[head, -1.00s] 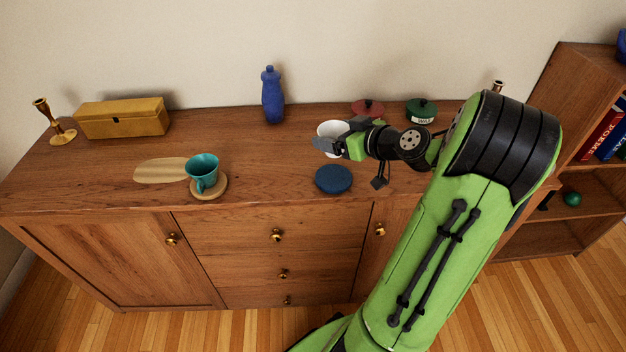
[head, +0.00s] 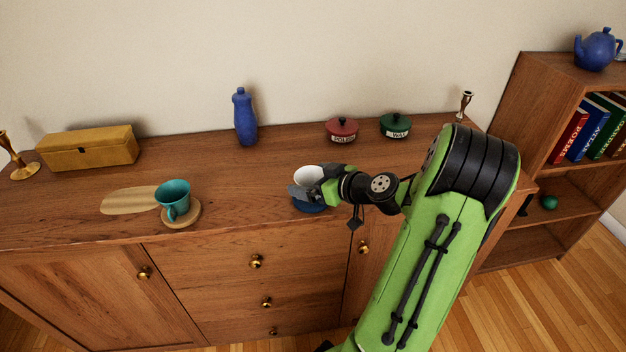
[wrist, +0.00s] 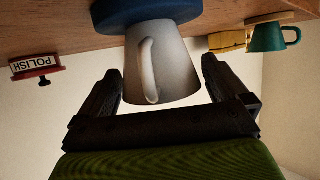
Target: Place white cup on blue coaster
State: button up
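The white cup (head: 309,174) stands upright on the blue coaster (head: 312,209) near the front edge of the cabinet top. In the wrist view, which is upside down, the cup (wrist: 160,65) meets the coaster (wrist: 150,14), with its handle facing the camera. My gripper (head: 304,192) is around the cup at the coaster. In the wrist view its two fingers are spread on either side of the cup, with narrow gaps showing. The gripper hides part of the cup and coaster in the head view.
A teal cup (head: 174,196) sits on a wooden coaster (head: 182,217) to the left. Behind are a blue bottle (head: 245,118), a red pot (head: 342,129) and a green pot (head: 395,125). A yellow box (head: 88,148) is at the back left.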

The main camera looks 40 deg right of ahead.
jog(key=shift+r, duration=0.15)
jog(key=a+p+v, duration=0.1)
jog(key=p+v, duration=0.2)
jog(key=v, duration=0.9)
jog(key=w+a+n+g+y, duration=0.25)
jog(key=a+g, duration=0.45)
jog(key=a, duration=1)
jog(key=s+a+r+m+h, duration=0.3)
jog(key=s+a+r, duration=0.1)
jog(key=s+a, duration=0.5)
jog(key=shift+s+r+g+h+b, duration=0.3)
jog(key=shift+s+r+g+h, duration=0.1)
jog(key=shift+s, duration=0.75)
jog(key=shift+a+m, duration=0.15)
jog(key=shift+m, duration=0.1)
notch_tip(320, 180, up, 14)
jog(key=p, duration=1.4)
